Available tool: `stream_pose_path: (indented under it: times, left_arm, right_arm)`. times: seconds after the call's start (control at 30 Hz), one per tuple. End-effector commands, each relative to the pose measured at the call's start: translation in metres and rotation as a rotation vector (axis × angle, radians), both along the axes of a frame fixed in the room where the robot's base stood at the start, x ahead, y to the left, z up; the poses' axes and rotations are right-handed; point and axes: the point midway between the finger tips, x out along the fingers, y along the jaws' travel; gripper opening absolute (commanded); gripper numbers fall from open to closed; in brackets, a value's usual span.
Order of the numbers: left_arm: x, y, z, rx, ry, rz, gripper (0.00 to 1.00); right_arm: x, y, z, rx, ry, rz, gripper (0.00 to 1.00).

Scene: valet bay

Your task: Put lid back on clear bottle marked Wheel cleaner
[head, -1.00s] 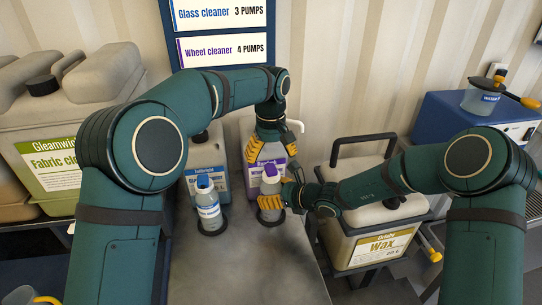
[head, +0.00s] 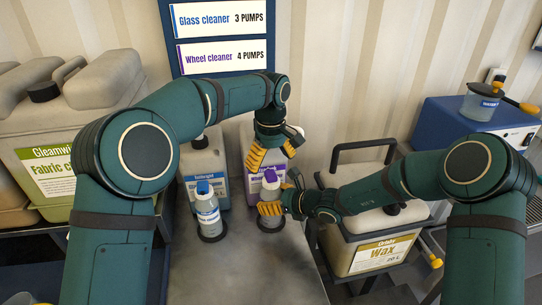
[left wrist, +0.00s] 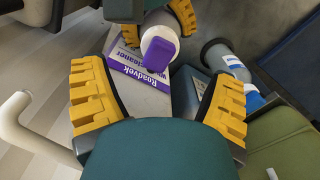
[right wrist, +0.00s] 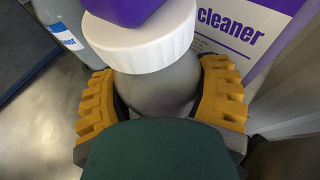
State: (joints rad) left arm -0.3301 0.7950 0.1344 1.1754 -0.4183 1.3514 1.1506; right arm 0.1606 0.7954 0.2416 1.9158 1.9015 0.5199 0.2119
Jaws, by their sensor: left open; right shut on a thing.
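The clear bottle (right wrist: 160,88) is upright at the front of the purple-labelled jug. A white collar (right wrist: 150,45) with a purple top (right wrist: 125,14) sits on its neck; it also shows in the left wrist view (left wrist: 160,47). I cannot tell whether it is fully seated. My right gripper (head: 276,203) is shut around the bottle's body, below the collar. My left gripper (head: 270,160) is open and empty above and behind the top, with its fingers (left wrist: 157,100) apart from it. The bottle's own label is hidden.
A similar bottle with a blue cap (head: 208,211) stands just left in a dark ring. A blue-labelled jug (head: 205,165) and the Wheel cleaner jug (right wrist: 255,25) stand behind. A Wax canister (head: 374,247) is at right. The grey counter front (head: 250,265) is clear.

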Motion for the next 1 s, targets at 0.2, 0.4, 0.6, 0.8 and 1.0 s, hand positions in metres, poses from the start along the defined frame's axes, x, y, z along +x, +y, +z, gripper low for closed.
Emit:
stream_pose_path:
  times: [0.2, 0.4, 0.6, 0.8, 1.0]
  left_arm:
    - [-0.001, 0.000, -0.034, 0.001, 0.003, 0.000, 0.86]
    - [0.000, 0.000, -0.056, 0.000, 0.001, -0.001, 0.86]
    - [-0.001, 0.000, -0.064, 0.001, 0.001, -0.001, 0.86]
    - [0.000, 0.000, -0.064, 0.000, 0.000, -0.001, 0.86]
    - [0.000, 0.000, -0.064, 0.000, 0.000, -0.001, 0.29]
  right_arm:
    - [0.000, 0.000, 0.000, 0.001, -0.001, 0.000, 0.00]
    - [0.000, 0.000, 0.000, 0.001, -0.001, 0.000, 0.00]
    - [0.000, 0.000, 0.000, 0.000, 0.000, 0.000, 0.00]
    - [0.000, 0.000, 0.000, 0.000, 0.000, 0.000, 0.00]
    - [0.000, 0.000, 0.000, 0.000, 0.000, 0.000, 0.00]
